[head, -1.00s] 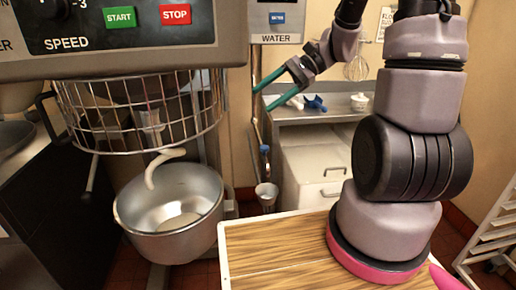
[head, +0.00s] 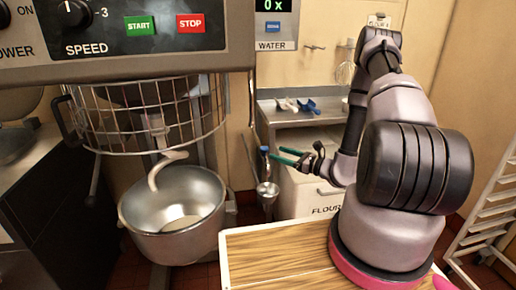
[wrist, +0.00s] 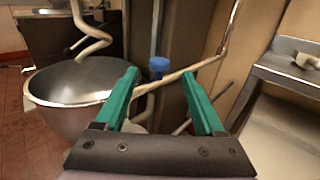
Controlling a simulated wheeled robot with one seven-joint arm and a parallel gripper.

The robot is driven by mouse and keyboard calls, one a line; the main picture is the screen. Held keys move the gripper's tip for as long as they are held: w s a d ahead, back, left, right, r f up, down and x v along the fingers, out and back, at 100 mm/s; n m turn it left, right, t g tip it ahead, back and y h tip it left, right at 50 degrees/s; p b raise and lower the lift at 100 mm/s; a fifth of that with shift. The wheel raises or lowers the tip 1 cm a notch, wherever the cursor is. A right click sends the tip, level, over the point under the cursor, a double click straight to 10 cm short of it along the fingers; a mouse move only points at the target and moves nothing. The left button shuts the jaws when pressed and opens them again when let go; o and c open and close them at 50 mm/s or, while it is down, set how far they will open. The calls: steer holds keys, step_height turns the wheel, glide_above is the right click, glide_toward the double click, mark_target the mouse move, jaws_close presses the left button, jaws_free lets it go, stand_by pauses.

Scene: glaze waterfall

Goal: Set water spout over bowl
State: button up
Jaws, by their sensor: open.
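The steel mixer bowl (head: 172,240) sits under the wire guard at the left, and its rim shows in the wrist view (wrist: 45,100). The water spout is a thin metal pipe (wrist: 208,62) that bends and runs leftward in the wrist view. A blue piece (head: 264,149) is by the pipe, right of the bowl. It shows between my fingers in the wrist view (wrist: 158,65). My gripper (head: 275,153) is open, its teal fingers pointing left at the blue piece. I cannot tell whether they touch the pipe.
A white-topped flour bin (head: 310,190) stands under the steel counter (head: 285,118) behind my gripper. A small metal cup (head: 267,190) is below the blue piece. The wooden table (head: 280,255) is clear at front. A rack (head: 490,220) stands at right.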

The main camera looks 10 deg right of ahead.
mark_target(259, 144)
steer(key=x, duration=1)
steer(key=shift+w+a, duration=0.2)
jaws_close()
stand_by(1.1)
